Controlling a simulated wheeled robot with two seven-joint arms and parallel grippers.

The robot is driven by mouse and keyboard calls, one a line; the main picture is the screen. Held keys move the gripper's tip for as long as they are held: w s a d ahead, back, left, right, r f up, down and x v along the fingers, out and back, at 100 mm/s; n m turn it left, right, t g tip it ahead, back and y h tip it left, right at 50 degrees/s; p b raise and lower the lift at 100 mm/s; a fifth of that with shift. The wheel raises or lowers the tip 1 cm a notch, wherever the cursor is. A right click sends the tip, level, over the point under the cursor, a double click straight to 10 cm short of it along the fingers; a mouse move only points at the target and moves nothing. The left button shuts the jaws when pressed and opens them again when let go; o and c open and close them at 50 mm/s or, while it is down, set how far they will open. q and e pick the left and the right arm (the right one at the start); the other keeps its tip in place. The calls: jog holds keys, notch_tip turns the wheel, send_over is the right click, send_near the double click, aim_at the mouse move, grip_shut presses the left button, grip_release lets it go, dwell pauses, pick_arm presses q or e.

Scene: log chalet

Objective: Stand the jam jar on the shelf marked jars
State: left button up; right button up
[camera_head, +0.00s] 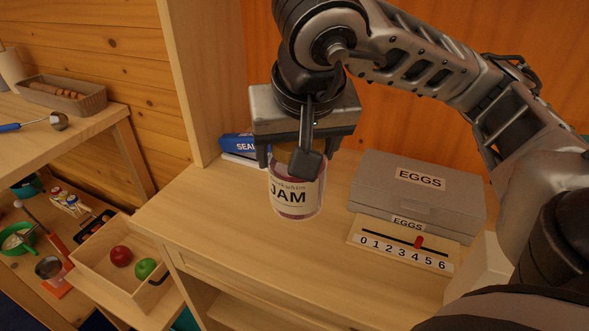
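The jam jar (294,199) is a clear glass jar with a white "JAM" label and dark pink contents, upright over the wooden top (230,235). My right gripper (287,158) comes down from above with its fingers on either side of the jar's top. It appears shut on the jar; the near finger hides part of the lid. I cannot tell whether the jar's base touches the wood. No shelf label reading jars shows in this view. My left gripper is not in view.
A grey egg box (415,195) marked "EGGS" and a number slider board (403,246) stand to the right. A blue box (238,143) is behind the jar. The wood left of the jar is clear.

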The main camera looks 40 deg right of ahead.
jog(key=x, duration=0.4)
jog(key=w+d+x, duration=0.1)
jog(key=x, duration=0.3)
jog(key=r+p+x, duration=0.1)
jog(key=x, duration=0.3)
jog(key=shift+w+d, duration=0.45)
jog(key=shift+f+b, duration=0.25)
jog(key=shift+b, duration=0.05)
jog(key=o, duration=1.2)
jog(key=shift+o, duration=1.2)
